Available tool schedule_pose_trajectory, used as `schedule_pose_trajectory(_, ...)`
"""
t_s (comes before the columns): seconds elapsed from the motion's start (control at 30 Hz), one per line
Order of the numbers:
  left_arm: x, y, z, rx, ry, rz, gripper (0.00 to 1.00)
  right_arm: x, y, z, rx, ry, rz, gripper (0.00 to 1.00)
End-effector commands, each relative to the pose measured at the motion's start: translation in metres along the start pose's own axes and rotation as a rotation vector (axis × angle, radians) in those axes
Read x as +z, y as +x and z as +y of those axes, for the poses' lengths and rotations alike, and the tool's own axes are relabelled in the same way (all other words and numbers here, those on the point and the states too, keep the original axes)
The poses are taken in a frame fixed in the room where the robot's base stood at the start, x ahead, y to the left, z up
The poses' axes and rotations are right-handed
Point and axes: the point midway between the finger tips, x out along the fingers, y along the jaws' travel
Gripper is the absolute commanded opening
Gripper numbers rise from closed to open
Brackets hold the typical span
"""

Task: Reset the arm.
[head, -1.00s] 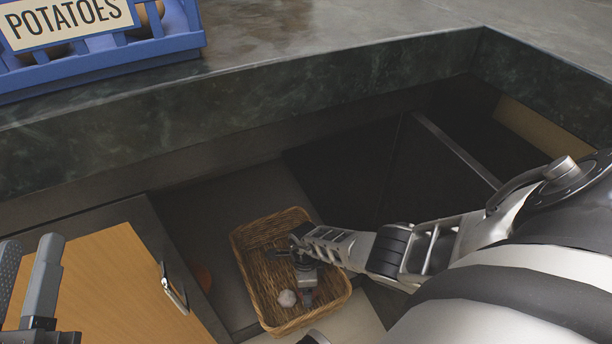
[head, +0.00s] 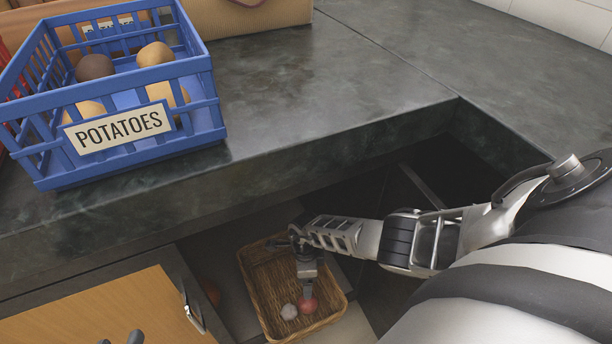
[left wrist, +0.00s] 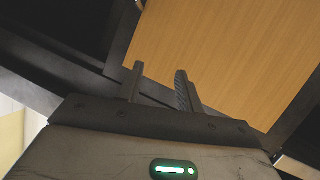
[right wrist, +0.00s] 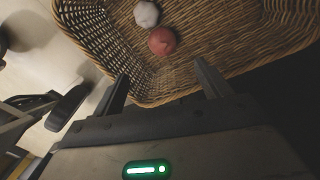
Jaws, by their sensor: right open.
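My right arm (head: 340,235) reaches down into the low space beneath the counter. My right gripper (right wrist: 162,85) is open and empty in the right wrist view, with its fingers near the rim of a wicker basket (right wrist: 270,50). A red round item (right wrist: 162,41) and a whitish round item (right wrist: 147,14) lie in the basket, apart from the fingers. My left gripper (left wrist: 160,85) is partly open and empty in the left wrist view, in front of a wooden door panel (left wrist: 220,40). Only its fingertips show at the bottom left of the head view (head: 120,338).
A blue crate (head: 190,135) labelled POTATOES stands on the dark stone counter (head: 330,70), holding several potatoes. The wooden door panel (head: 100,310) with a metal handle (head: 193,313) is at lower left. The counter right of the crate is clear.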

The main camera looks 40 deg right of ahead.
Motion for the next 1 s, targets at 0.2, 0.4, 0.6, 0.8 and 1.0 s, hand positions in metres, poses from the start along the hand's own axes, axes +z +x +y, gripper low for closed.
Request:
schedule_pose_trajectory(0.2,0.002,0.001,0.000,0.001,-0.002,0.000,0.36,0.000,0.003,0.000,0.000,0.000,0.000,0.76)
schedule_pose_trajectory(0.4,0.007,0.004,0.001,0.024,-0.043,0.036,0.36,0.000,0.026,0.000,0.001,0.002,-0.001,0.76)
schedule_pose_trajectory(0.6,-0.010,0.007,0.012,0.105,-0.163,0.156,0.36,0.000,0.066,0.000,0.001,0.001,-0.001,0.76)
schedule_pose_trajectory(0.8,-0.028,0.009,0.016,0.173,-0.199,0.291,0.36,0.000,0.103,0.000,0.002,0.001,0.000,0.76)
schedule_pose_trajectory(1.0,-0.065,0.006,0.013,0.178,-0.021,0.501,0.36,0.000,0.122,-0.001,0.000,0.000,-0.001,0.76)
